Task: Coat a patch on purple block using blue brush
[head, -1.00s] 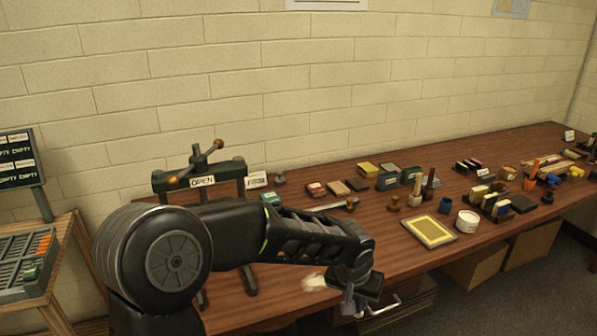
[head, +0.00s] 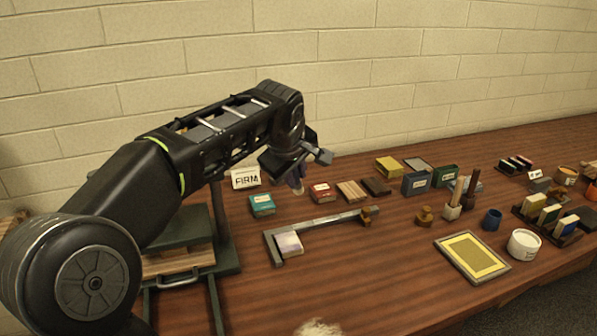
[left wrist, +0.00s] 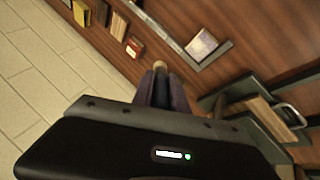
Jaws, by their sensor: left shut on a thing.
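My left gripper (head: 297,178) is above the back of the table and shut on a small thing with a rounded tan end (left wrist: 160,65). Most of that thing is hidden by the fingers, so I cannot tell whether it is the blue brush. A pale, lilac-tinged block (head: 289,245) lies in the inner corner of a grey L-shaped square on the table. It also shows in the left wrist view (left wrist: 200,45), ahead of the fingers and apart from them. It may be the purple block. My right gripper is out of view.
The L-shaped square (head: 325,226) has a wooden stop at its right end. A press (head: 185,245) stands at left. Colored blocks (head: 415,183), a framed yellow tray (head: 472,257), a blue pot (head: 492,219) and a white tub (head: 523,243) are to the right. A cream fuzzy thing (head: 318,328) shows at the bottom edge.

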